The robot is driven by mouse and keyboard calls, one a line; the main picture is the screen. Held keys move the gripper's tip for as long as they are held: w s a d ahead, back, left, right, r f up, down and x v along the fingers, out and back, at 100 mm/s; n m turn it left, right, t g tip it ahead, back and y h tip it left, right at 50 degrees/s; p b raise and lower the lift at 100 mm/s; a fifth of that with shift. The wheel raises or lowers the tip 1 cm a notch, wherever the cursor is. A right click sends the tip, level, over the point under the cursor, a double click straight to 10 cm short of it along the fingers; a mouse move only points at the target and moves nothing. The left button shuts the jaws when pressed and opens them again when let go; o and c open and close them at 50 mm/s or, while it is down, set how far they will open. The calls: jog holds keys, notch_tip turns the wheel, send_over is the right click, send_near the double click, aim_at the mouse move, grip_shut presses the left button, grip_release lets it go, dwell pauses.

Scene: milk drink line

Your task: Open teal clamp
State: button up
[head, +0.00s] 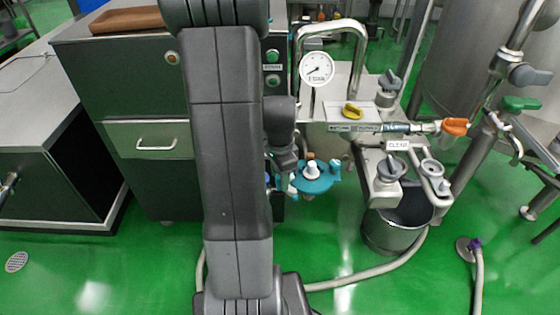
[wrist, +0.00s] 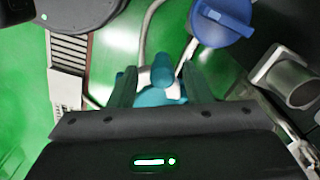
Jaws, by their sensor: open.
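The teal clamp (head: 322,179) is a round teal body with small knobs, beside the dark cabinet, just right of my arm in the head view. A white knob stands up on it. In the wrist view the teal clamp (wrist: 161,95) lies between the two fingers of my gripper (wrist: 160,82), with a teal knob pointing up the picture. The fingers are apart, one on each side. I cannot tell whether they touch it. In the head view my arm hides part of the clamp's left side, and my gripper (head: 291,180) is at its left edge.
A blue round handle (wrist: 222,22) is close by at the upper right of the wrist view. A pressure gauge (head: 316,69), yellow handle (head: 352,110) and orange handle (head: 455,127) are on the pipework to the right. A bucket (head: 390,239) and hose (head: 370,278) are on the floor.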

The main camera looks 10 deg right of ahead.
notch_tip(320, 180, up, 13)
jog(key=p, duration=0.2)
jog(key=shift+r, duration=0.15)
dwell(0.3)
notch_tip(320, 180, down, 14)
jog(key=shift+f+b, duration=0.1)
jog(key=shift+b, duration=1.05)
